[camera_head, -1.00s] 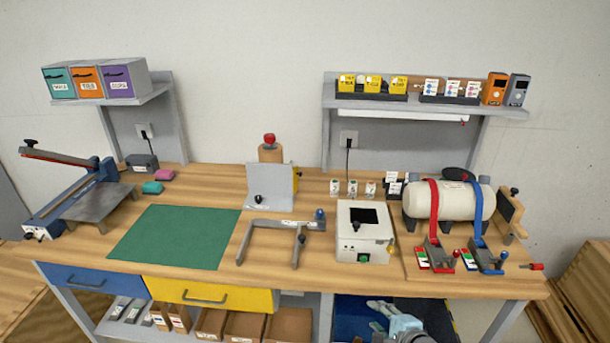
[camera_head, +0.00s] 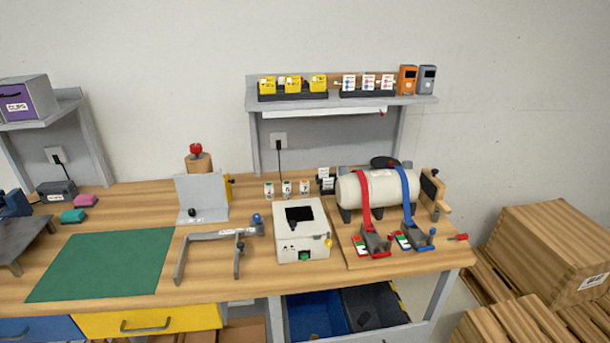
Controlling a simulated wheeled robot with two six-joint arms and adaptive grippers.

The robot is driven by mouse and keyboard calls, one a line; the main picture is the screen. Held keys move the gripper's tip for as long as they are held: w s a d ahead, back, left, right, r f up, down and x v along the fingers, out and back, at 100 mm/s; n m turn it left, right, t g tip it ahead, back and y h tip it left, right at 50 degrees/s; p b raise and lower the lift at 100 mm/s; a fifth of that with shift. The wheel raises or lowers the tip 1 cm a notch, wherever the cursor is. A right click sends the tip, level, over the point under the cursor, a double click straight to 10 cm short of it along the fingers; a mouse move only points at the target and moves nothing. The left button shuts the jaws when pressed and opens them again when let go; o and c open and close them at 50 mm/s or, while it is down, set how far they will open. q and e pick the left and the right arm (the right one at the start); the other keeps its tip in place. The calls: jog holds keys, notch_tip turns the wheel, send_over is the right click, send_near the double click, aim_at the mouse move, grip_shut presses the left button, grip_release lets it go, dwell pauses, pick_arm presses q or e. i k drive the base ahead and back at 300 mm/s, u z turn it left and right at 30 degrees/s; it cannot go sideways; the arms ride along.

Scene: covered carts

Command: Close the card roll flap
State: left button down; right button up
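No part is clearly marked as the card roll flap. A brown roll (camera_head: 199,166) with a red knob on top stands at the back of the bench, left of the middle. A grey upright panel (camera_head: 203,193) with a black knob at its lower left stands in front of it and hides its lower part. I cannot tell whether this panel is the flap, or whether a flap there is open or shut. Neither of my grippers is in view.
A grey bracket frame (camera_head: 215,236) and a white box (camera_head: 301,238) with a dark opening stand nearby. A strapped cream tank (camera_head: 377,191) is at the right. The green mat (camera_head: 103,264) is bare. Wooden crates (camera_head: 551,246) stand right of the bench.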

aim_at(227, 189)
jog(key=z, duration=0.5)
jog(key=i, duration=1.15)
jog(key=u, duration=0.95)
